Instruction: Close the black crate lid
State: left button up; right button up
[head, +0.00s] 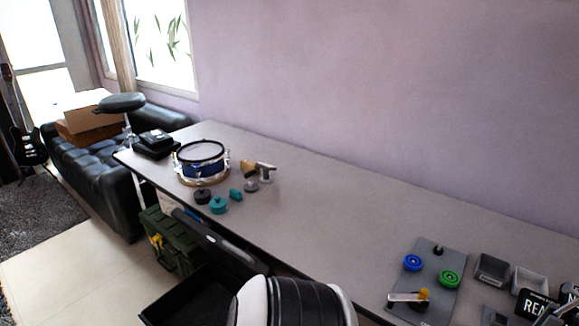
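A black crate (160,309) stands low at the bottom of the head view, in front of the table, with its dark inside showing. A long dark panel (218,242), which looks like its lid, stands raised along the crate's far side, so the crate looks open. The crate's near part is cut off by the frame edge, and its right part is hidden behind a white and black part that looks like mine. Neither my left nor my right gripper shows in this view.
The long grey table (340,220) runs behind the crate, with a blue drum (201,162) and small teal and black pieces. A grey mat (440,308) with coloured discs lies at right. Floor at left is clear.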

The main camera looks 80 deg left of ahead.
aim_at(236, 259)
jog(key=u, duration=3.35)
